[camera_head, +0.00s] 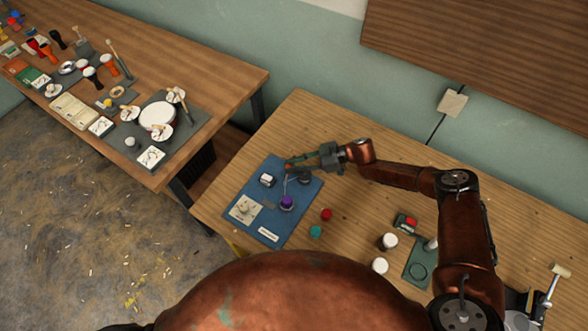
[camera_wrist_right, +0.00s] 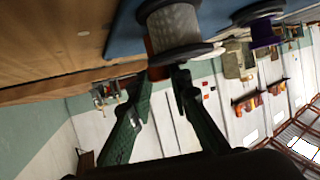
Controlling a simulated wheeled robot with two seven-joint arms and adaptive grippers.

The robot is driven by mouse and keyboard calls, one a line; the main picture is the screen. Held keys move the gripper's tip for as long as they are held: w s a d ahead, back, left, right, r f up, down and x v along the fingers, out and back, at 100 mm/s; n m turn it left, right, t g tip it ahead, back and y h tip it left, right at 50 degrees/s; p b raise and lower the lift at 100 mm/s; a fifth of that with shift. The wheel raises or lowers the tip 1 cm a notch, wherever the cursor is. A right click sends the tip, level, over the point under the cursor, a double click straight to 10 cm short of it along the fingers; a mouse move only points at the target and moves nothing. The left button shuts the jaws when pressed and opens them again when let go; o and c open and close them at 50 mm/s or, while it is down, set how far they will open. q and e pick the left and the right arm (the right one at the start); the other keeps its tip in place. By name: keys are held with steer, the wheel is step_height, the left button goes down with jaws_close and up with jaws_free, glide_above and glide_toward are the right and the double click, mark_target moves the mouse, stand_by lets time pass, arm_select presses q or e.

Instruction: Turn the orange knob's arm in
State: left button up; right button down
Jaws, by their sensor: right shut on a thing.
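The blue board (camera_head: 250,205) lies on the near table. A small orange knob (camera_head: 289,167) shows at its far edge, at the tips of my right gripper (camera_head: 297,163). In the right wrist view the orange knob (camera_wrist_right: 158,73) sits between the fingertips of my right gripper (camera_wrist_right: 163,78), which is shut on it. A grey cylinder with a pale rim (camera_wrist_right: 173,30) is just in front of the knob there and hides part of it. The knob's arm is hard to make out. A purple knob (camera_head: 287,202) stands on the board nearer me. My left gripper is not in view.
The board also bears a white block (camera_head: 267,180) and a pale square plate (camera_head: 245,209). Red (camera_head: 326,214) and teal (camera_head: 316,231) pieces lie beside it. White-topped cylinders (camera_head: 388,241) stand to the right. Another table (camera_head: 210,75) with drums is at the left.

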steer(key=shift+s+a+f+n+g+b, duration=0.1)
steer(key=shift+a+f+n+g+b, duration=0.05)
steer(key=shift+n+g+b, duration=0.3)
steer(key=shift+a, duration=0.1)
steer(key=c, duration=1.8)
jaws_free()
steer(key=shift+o, duration=0.2)
steer(key=shift+d+r, duration=0.25)
steer(key=shift+d, duration=0.2)
steer(key=v, duration=1.1)
steer(key=shift+d, duration=0.2)
